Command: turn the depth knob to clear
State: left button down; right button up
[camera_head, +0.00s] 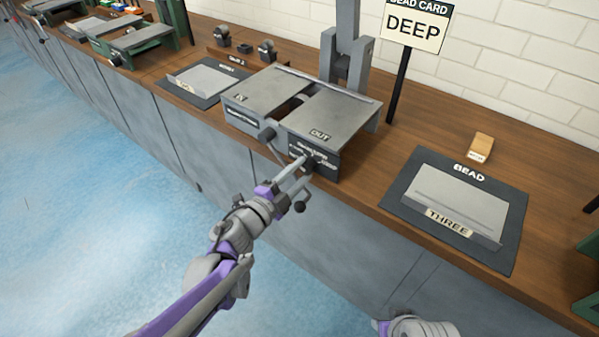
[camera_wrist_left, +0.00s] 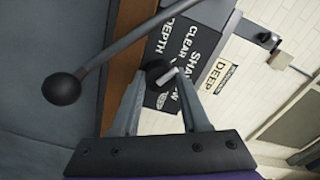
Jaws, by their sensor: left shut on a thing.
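The depth knob (camera_wrist_left: 158,72) is a small dark round knob with a pale pointer bar on the front of the bead machine (camera_head: 335,110). Its black label plate (camera_wrist_left: 182,60) reads DEPTH, CLEAR, SHALLOW and DEEP. In the left wrist view the pale bar slants up and right, on the SHALLOW side; its exact setting I cannot tell. My left gripper (camera_head: 303,168) is at the machine's front with its fingers shut on the knob, one to each side. The fingers partly cover the plate. Only a piece of my right arm shows at the bottom edge; its fingers are not visible.
A crank with a black ball end (camera_wrist_left: 62,88) sits close beside my left gripper. A DEEP card (camera_head: 414,28) stands on a post behind the machine. A BEAD tray (camera_head: 497,248) with a THREE label lies to the right, a small wooden block (camera_head: 480,147) behind it.

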pick_arm(q)
jog(key=shift+c, duration=2)
grip_release()
jog(key=p+v, duration=0.1)
jog(key=v, duration=1)
